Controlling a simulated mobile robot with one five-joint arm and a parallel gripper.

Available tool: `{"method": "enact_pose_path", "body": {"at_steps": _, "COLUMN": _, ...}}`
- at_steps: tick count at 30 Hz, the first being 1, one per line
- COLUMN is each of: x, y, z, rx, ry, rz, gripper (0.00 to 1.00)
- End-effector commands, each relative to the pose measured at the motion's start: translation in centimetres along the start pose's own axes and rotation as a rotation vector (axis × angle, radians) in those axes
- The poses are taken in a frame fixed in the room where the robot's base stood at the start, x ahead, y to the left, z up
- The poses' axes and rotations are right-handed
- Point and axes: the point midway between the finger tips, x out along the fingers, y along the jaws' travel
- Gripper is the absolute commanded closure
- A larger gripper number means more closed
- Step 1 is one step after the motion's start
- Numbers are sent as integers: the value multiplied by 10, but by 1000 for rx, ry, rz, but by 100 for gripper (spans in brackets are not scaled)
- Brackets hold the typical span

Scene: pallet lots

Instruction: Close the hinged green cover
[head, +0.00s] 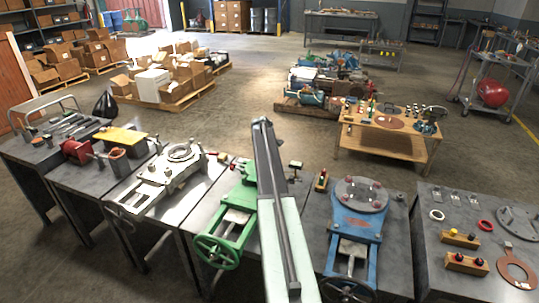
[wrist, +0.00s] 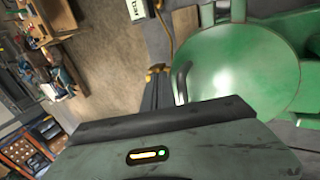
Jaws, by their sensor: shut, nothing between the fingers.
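A green machine (head: 240,200) with a spoked handwheel stands on the middle bench in the head view. My arm hides its right side. In the wrist view a large round green plate (wrist: 240,72), which looks like the hinged cover, fills the upper right beside other green parts. I cannot make out its hinge or how far it is swung. My gripper (wrist: 166,84) shows at the middle of the wrist view, shut and empty, at the left edge of the round plate. I cannot tell whether it touches. In the head view I cannot make out the gripper behind my arm.
A blue machine (head: 356,220) stands to the right and a pale grey machine (head: 165,175) to the left. A bench at the right holds rings and switch boxes (head: 466,263). A wooden table (head: 385,142) stands behind. Open floor (head: 230,120) lies beyond the benches.

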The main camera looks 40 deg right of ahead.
Motion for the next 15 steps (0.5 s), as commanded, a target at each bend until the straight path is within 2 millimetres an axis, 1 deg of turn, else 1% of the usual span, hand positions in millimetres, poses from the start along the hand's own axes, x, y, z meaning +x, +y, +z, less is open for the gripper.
{"method": "enact_pose_path", "body": {"at_steps": 1, "x": -13, "y": 6, "z": -1, "rx": -1, "ry": 1, "rz": 1, "gripper": 100}}
{"method": "enact_pose_path", "body": {"at_steps": 5, "x": -39, "y": 18, "z": -3, "rx": -2, "ry": 4, "rz": 4, "gripper": 100}}
{"method": "enact_pose_path", "body": {"at_steps": 9, "x": -68, "y": 34, "z": -2, "rx": -1, "ry": 4, "rz": 5, "gripper": 100}}
{"method": "enact_pose_path", "body": {"at_steps": 15, "x": -106, "y": 55, "z": -2, "rx": 0, "ry": 4, "rz": 5, "gripper": 100}}
